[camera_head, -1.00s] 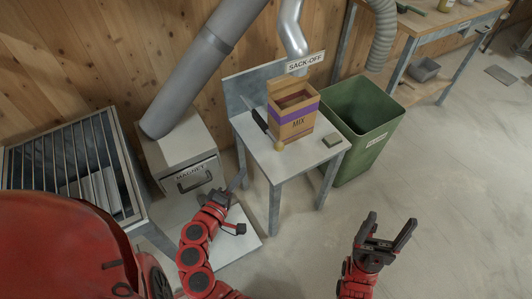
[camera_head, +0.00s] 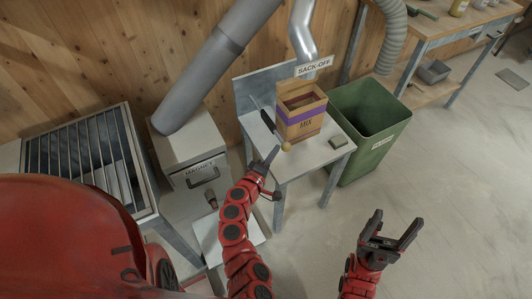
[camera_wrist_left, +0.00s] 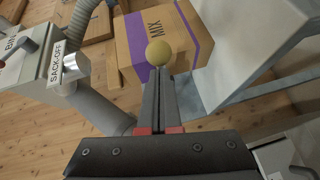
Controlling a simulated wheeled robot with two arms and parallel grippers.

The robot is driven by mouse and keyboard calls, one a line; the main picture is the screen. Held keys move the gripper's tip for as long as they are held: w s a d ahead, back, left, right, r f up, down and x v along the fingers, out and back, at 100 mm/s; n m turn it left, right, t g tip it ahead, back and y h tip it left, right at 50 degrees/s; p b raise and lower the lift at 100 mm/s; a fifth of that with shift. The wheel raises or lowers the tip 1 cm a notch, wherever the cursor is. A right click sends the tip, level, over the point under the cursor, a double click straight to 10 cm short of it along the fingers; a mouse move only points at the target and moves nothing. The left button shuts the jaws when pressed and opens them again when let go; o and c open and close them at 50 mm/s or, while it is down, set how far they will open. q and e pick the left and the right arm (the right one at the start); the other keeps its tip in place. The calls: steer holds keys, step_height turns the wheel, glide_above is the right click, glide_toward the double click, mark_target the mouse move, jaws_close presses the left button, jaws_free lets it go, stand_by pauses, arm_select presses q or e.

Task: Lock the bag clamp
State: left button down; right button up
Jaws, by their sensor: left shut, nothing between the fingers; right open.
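The bag clamp's lever, a dark bar (camera_head: 269,123) with a yellow ball knob (camera_head: 286,146), is at the left of the sack-off table (camera_head: 246,122). The knob also shows in the left wrist view (camera_wrist_left: 158,52). A brown MIX bag (camera_head: 303,124) with a purple band stands upright and open-topped behind the knob. My left gripper (camera_head: 272,154) is shut and empty, its tips just short of the knob; I cannot tell whether they touch. In the left wrist view its fingers (camera_wrist_left: 159,76) point at the knob. My right gripper (camera_head: 395,230) is open and empty over bare floor.
A green bin (camera_head: 372,157) stands right of the table. A MAGNET cabinet (camera_head: 190,150) and a barred grate (camera_head: 85,150) are at left. A SACK-OFF sign (camera_head: 314,66) hangs above.

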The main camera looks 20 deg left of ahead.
mark_target(286, 149)
stand_by(0.3)
arm_select(q)
steer(key=w+d+b, duration=0.1)
steer(key=w+d, duration=0.1)
steer(key=d, duration=0.1)
steer(key=shift+w+f, duration=0.1)
steer(key=shift+w, duration=0.4)
steer(key=shift+s, duration=0.35)
steer(key=b+v, duration=0.2)
steer(key=v, duration=1.4)
steer(key=shift+s, duration=0.4)
steer(key=shift+a, duration=0.15)
